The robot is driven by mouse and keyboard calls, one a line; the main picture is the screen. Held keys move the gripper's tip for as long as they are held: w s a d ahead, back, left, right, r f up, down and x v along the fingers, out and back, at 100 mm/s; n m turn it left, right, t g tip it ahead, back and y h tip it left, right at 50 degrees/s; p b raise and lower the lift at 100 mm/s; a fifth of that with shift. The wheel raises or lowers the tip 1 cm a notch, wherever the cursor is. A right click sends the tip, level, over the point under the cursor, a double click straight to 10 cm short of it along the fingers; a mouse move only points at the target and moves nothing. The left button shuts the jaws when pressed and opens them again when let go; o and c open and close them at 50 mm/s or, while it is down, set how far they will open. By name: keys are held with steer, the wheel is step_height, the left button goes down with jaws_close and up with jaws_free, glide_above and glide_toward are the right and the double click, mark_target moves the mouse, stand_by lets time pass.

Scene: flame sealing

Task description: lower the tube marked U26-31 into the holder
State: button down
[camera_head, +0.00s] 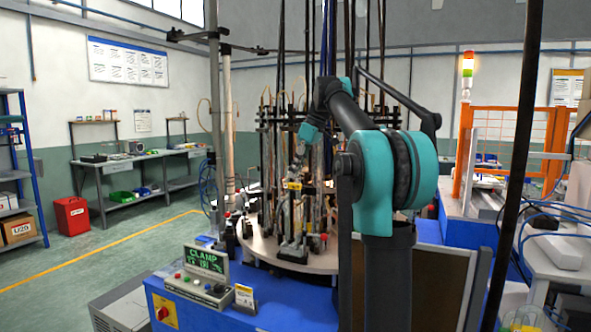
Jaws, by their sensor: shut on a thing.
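My gripper (301,150) is small in view, at the end of my teal and dark grey arm, over the near side of a round machine table. It is shut on a thin tube. The tube is hard to tell from the rods and glass behind it, and its U26-31 mark cannot be read. Below my gripper, metal holders (292,246) stand on the round table (310,264). A small yellow tag (294,186) shows just above them. I cannot tell whether the tube touches a holder.
A blue control console (205,276) with a green-lit screen reading CLAMP (206,263) stands in front of the table. Many vertical rods and hoses crowd around my gripper. An orange fence (505,150) and a signal light (467,72) stand at the right.

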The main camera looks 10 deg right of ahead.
steer(key=shift+f, duration=1.35)
stand_by(0.5)
steer(key=c, duration=1.5)
jaws_free()
steer(key=shift+o, duration=0.2)
steer(key=shift+r, duration=0.1)
steer(key=shift+r, duration=2.2)
steer(key=v, duration=1.2)
steer(key=shift+f, duration=0.1)
